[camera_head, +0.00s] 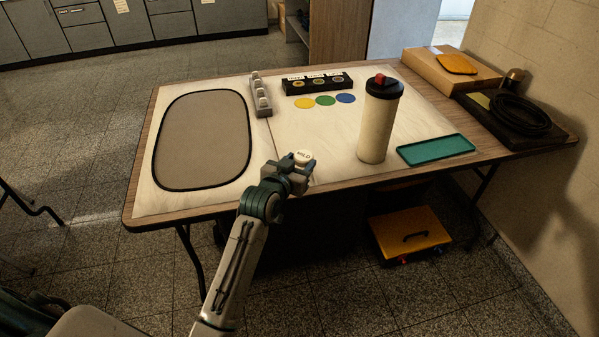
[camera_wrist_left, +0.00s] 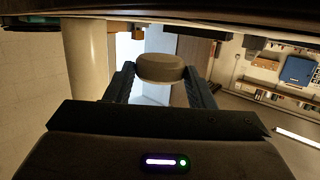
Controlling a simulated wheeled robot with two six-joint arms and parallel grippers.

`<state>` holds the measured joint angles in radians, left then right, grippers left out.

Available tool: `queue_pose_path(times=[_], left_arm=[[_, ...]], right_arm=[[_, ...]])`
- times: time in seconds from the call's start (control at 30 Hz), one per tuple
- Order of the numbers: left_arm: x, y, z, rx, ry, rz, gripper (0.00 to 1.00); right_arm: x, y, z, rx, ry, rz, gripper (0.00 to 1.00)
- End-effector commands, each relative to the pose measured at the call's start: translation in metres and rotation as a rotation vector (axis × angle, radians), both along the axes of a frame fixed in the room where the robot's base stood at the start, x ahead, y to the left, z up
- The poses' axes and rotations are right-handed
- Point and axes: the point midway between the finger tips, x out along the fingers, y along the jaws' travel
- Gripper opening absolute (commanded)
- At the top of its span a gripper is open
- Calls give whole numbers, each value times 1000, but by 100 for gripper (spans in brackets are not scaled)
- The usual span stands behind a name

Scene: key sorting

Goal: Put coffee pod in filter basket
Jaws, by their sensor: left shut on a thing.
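My left gripper (camera_head: 299,171) is shut on a pale round coffee pod (camera_head: 304,156), whose top label seems to read "MILD". They are at the table's front edge, in the middle of the head view. In the left wrist view the pod (camera_wrist_left: 160,67) sits between the two fingertips. A black holder (camera_head: 318,88) with three white labels and round wells stands at the back of the table, beyond the gripper. I cannot tell for certain whether these wells are the filter baskets. My right gripper is not in view.
A tall cream flask (camera_head: 375,130) with a black lid stands right of the gripper. A grey rack (camera_head: 256,82) of pale pods is behind it. Yellow, green and blue discs (camera_head: 326,100) lie before the holder. A green tray (camera_head: 435,149) lies right; a grey mat (camera_head: 203,140) lies left.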

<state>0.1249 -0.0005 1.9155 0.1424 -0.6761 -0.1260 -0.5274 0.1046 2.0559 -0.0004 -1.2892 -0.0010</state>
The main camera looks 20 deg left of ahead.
Motion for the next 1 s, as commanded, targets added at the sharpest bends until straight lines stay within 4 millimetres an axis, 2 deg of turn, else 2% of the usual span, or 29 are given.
queue_pose_path(times=[0.13, 0.33, 0.7, 0.73, 0.83, 1.0], left_arm=[[3, -1, -7, 0, 2, 0, 28], [2, -1, -34, 0, 3, 1, 28], [2, -1, -39, 0, 0, 1, 28], [2, -1, -39, 0, 1, 1, 51], [2, -1, -38, 0, 0, 1, 71], [2, -1, -38, 0, 0, 1, 71]], right_arm=[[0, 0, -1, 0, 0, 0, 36], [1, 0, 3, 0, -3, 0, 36], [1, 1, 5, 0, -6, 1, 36], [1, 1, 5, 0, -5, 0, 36], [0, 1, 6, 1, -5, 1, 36], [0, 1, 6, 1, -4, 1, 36]])
